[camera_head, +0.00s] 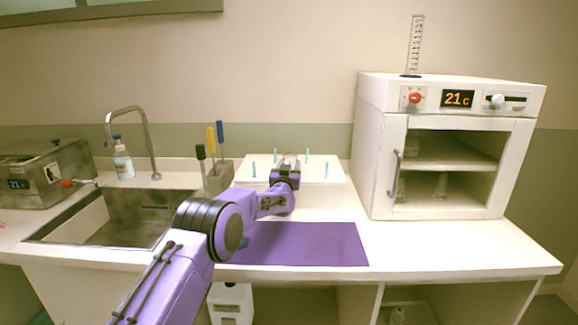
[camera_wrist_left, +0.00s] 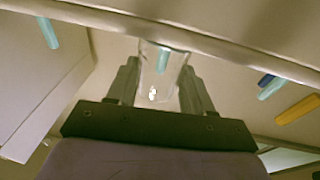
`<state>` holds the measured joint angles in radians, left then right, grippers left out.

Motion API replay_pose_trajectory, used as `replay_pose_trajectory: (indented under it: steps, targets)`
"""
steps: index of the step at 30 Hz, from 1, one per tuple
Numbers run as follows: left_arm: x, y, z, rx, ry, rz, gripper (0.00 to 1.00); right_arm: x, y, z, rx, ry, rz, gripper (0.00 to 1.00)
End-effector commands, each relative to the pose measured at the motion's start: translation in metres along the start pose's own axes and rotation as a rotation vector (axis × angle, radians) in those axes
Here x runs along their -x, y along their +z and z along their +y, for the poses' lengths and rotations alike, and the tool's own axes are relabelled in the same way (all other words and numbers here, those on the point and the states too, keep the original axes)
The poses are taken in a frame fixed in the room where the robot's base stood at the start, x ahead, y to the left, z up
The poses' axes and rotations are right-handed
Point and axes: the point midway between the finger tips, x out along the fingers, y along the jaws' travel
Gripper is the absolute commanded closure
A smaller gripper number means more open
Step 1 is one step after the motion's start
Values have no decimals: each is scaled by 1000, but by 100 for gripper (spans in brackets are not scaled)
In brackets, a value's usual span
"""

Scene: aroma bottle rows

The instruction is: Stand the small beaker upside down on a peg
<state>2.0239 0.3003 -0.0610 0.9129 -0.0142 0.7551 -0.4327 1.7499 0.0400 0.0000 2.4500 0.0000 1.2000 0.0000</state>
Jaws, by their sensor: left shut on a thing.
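My left gripper (camera_head: 287,168) is over the white peg rack (camera_head: 322,197) at the back of the counter. In the left wrist view its two fingers (camera_wrist_left: 160,85) are shut on a small clear beaker (camera_wrist_left: 158,80). A teal peg (camera_wrist_left: 163,60) shows through or just behind the glass; I cannot tell whether it is inside the beaker. Other thin teal pegs (camera_head: 326,169) stand on the rack, and one shows in the wrist view (camera_wrist_left: 48,32). The beaker is too hidden in the head view to make out. My right gripper is out of view.
The sink (camera_head: 110,225) is at left, and a white oven (camera_head: 450,150) with a graduated cylinder (camera_head: 415,45) on top at right.

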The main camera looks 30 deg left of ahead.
Motion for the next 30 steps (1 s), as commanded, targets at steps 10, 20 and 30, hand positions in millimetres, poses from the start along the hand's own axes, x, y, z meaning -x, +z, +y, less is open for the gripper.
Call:
replay_pose_trajectory:
  steps: [10, 20, 30]
  targets:
    - [1, 8, 0, 0, 0, 1, 100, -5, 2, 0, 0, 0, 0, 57]
    - [1, 8, 0, 0, 0, 1, 19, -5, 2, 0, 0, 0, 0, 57]
    - [13, 9, 1, -1, 1, -1, 19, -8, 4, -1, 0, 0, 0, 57]
